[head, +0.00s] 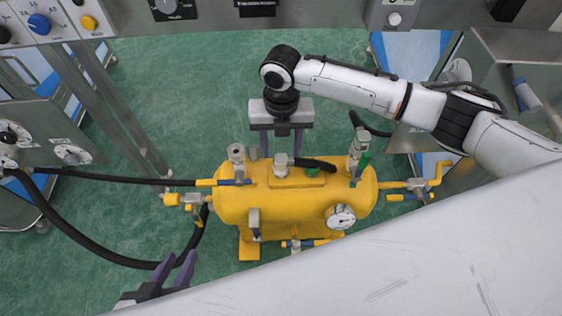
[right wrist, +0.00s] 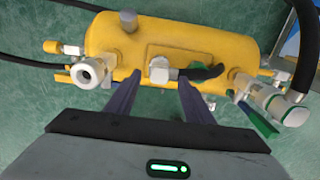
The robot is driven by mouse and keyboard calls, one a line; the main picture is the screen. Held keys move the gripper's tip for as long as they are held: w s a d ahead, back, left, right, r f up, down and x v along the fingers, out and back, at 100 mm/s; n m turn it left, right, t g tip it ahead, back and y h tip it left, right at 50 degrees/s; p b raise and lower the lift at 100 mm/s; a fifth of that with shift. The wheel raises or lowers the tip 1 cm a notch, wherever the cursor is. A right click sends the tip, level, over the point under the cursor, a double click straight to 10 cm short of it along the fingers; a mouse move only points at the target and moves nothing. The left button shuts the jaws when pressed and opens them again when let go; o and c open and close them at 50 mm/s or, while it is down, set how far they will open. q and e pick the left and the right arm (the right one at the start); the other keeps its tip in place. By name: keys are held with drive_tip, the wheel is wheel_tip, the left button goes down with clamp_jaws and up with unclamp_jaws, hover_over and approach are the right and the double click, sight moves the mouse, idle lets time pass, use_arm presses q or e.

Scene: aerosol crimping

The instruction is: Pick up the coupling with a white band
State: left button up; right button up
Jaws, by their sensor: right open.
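I cannot clearly make out a white band on any coupling. A pale metal fitting (head: 281,165) stands on top of the yellow tank, with a short black hose piece (head: 316,164) beside it. In the right wrist view the fitting (right wrist: 160,69) and black piece (right wrist: 206,72) lie just beyond my fingertips. My right gripper (head: 281,150) is open and empty above the tank's back side; its purple fingers straddle the fitting's line in the right wrist view (right wrist: 157,84).
The yellow tank (head: 235,207) has a gauge (head: 340,217), upright metal fittings at left (head: 237,160) and right (head: 358,146), and side valves. Black hoses (head: 105,178) run from the left panel (head: 40,140). Grey cabinets flank a clear green floor (head: 190,75).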

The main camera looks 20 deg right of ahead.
sight(281, 157)
wheel_tip(281, 157, down, 4)
drive_tip(key=shift+f+b, duration=0.2)
drive_tip(key=shift+b, duration=0.5)
drive_tip(key=shift+r, duration=0.1)
clamp_jaws()
